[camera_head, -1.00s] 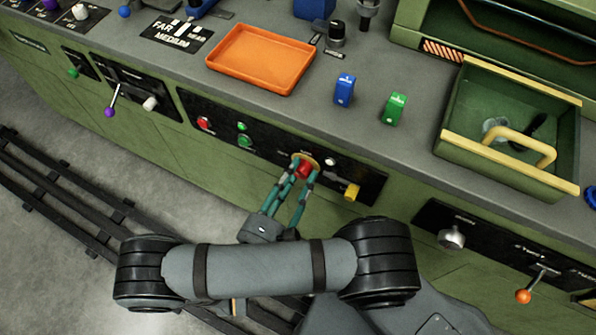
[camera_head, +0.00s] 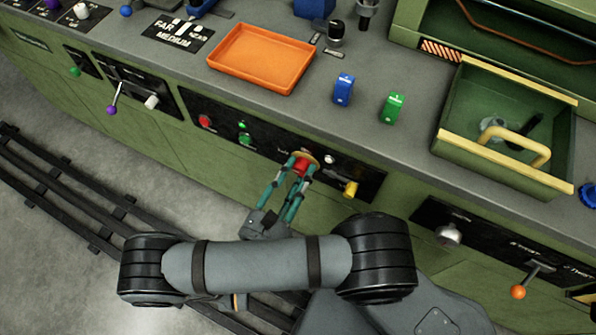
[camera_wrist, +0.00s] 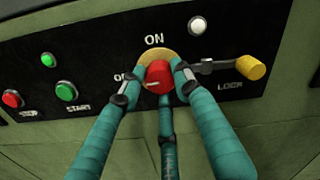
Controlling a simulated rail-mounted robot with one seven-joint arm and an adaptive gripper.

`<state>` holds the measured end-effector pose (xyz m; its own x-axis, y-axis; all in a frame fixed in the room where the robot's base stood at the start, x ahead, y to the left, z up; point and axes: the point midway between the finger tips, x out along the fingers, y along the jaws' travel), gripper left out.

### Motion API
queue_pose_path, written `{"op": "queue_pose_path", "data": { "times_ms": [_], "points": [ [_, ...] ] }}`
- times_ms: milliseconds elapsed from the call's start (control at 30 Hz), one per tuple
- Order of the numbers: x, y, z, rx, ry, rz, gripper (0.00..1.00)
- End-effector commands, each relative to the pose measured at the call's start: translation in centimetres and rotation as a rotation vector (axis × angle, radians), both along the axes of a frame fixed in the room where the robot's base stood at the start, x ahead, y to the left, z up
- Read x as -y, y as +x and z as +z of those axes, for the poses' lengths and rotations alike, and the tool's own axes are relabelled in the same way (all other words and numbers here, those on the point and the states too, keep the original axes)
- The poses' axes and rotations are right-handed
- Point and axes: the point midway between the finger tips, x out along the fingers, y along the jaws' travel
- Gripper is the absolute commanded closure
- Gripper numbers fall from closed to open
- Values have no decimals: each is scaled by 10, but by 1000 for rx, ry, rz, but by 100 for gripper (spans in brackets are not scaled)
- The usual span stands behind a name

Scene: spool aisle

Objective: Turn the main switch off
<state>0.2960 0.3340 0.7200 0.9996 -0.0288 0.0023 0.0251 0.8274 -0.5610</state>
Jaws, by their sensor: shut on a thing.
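The main switch is a red knob (camera_wrist: 158,80) on a yellow round plate (camera_wrist: 155,58), set in a black panel on the bench front. ON is printed above it. A label to its left is partly hidden by a finger, with only its first letter clear. A pale mark on the knob's face lies toward the left, on that label's side. The knob also shows in the head view (camera_head: 301,166). My gripper (camera_head: 297,180) has its teal fingers shut around the knob. In the wrist view the fingers (camera_wrist: 160,88) touch its sides and hide part of it.
A yellow-handled LOCK lever (camera_wrist: 250,68) sits close right of the switch, with a white lamp (camera_wrist: 197,25) above. Red STOP (camera_wrist: 12,98) and green START (camera_wrist: 67,90) buttons are left. An open green drawer (camera_head: 455,160) stands at right on the bench.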

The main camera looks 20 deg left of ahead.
Motion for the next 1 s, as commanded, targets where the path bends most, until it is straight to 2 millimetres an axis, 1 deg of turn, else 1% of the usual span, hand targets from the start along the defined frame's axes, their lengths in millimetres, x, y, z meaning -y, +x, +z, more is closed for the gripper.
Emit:
{"op": "queue_pose_path", "data": {
  "times_ms": [33, 400, 433, 733, 1000],
  "points": [
    [0, 0, -3, -9, -9, -2, 94],
    [1, 0, -3, -8, -13, -3, 94],
    [1, 0, -3, -8, -13, -3, 67],
    [1, 0, -2, -5, -10, -2, 49],
    [0, 0, -1, -3, -9, -1, 49]
  ]
}}
